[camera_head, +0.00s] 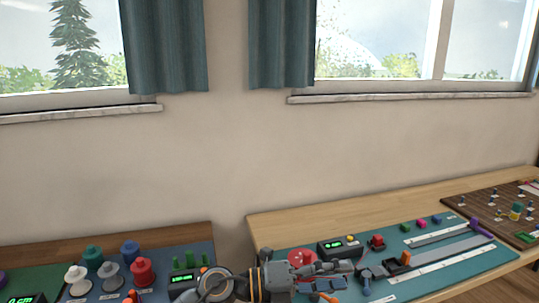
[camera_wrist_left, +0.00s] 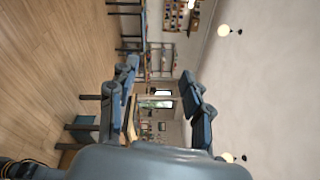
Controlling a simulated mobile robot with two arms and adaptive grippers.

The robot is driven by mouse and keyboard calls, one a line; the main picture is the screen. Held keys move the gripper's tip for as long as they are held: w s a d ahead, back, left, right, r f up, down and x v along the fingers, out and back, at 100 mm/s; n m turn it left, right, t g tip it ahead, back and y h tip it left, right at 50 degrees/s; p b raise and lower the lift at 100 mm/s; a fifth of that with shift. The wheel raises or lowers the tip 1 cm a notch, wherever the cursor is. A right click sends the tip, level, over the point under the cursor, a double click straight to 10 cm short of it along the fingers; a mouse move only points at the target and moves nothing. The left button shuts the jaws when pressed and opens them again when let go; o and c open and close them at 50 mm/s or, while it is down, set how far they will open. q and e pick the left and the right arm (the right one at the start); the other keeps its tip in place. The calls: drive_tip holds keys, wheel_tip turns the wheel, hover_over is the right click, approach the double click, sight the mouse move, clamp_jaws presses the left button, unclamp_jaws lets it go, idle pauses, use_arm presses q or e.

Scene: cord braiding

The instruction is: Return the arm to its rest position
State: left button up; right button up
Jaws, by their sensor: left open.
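My left gripper (camera_head: 352,275) comes in at the bottom of the head view, with its fingers pointing right. It shows in front of the teal mat (camera_head: 480,265) on the light wooden table. In the left wrist view its two fingers (camera_wrist_left: 160,78) stand apart, with nothing between them, and the room shows sideways behind them. The gripper hides part of the mat and a red round thing (camera_head: 301,257). My right gripper is in neither view. No cord can be made out.
A blue mat (camera_head: 205,256) with several coloured spools, such as a red one (camera_head: 143,271), lies on the left table. The teal mat carries a small display box (camera_head: 338,247) and small blocks. A brown board (camera_head: 490,200) with pegs lies far right. Windows and wall are behind.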

use_arm(q)
drive_tip(key=w+a+r+n+t+y, duration=0.1)
drive_tip(key=w+a+n+t+y, duration=0.15)
drive_tip(key=a+n+t, duration=0.6)
drive_tip(key=w+a+r+n+t+y, duration=0.15)
drive_tip(key=a+n+t+y, duration=0.3)
drive_tip(key=n+t, duration=0.6)
drive_tip(key=s+a+f+n+g+y, duration=0.3)
drive_tip(key=a+f+n+g+y, duration=0.1)
drive_tip(key=a+f+n+y, duration=0.35)
drive_tip(key=s+a+f+n+g+y, duration=0.35)
drive_tip(key=a+f+n, duration=0.4)
drive_tip(key=f, duration=0.35)
drive_tip(key=s+a+f+n+g, duration=0.1)
drive_tip(key=s+a+f+g, duration=0.2)
drive_tip(key=s, duration=0.4)
drive_tip(key=s+f+g, duration=0.3)
drive_tip(key=s+f, duration=0.2)
drive_tip(key=s, duration=0.3)
drive_tip(key=s+a+f+n+g, duration=0.1)
drive_tip(key=s+a+f+g, duration=0.1)
drive_tip(key=s+f+g, duration=0.35)
drive_tip(key=s+f, duration=0.3)
drive_tip(key=f, duration=2.1)
drive_tip(key=s+a+f+g, duration=0.1)
drive_tip(key=s+a+f, duration=0.1)
drive_tip(key=s+f, duration=1.4)
drive_tip(key=shift+s+a+f+m, duration=0.3)
drive_tip(key=shift+s+a, duration=0.1)
drive_tip(key=shift+s, duration=0.2)
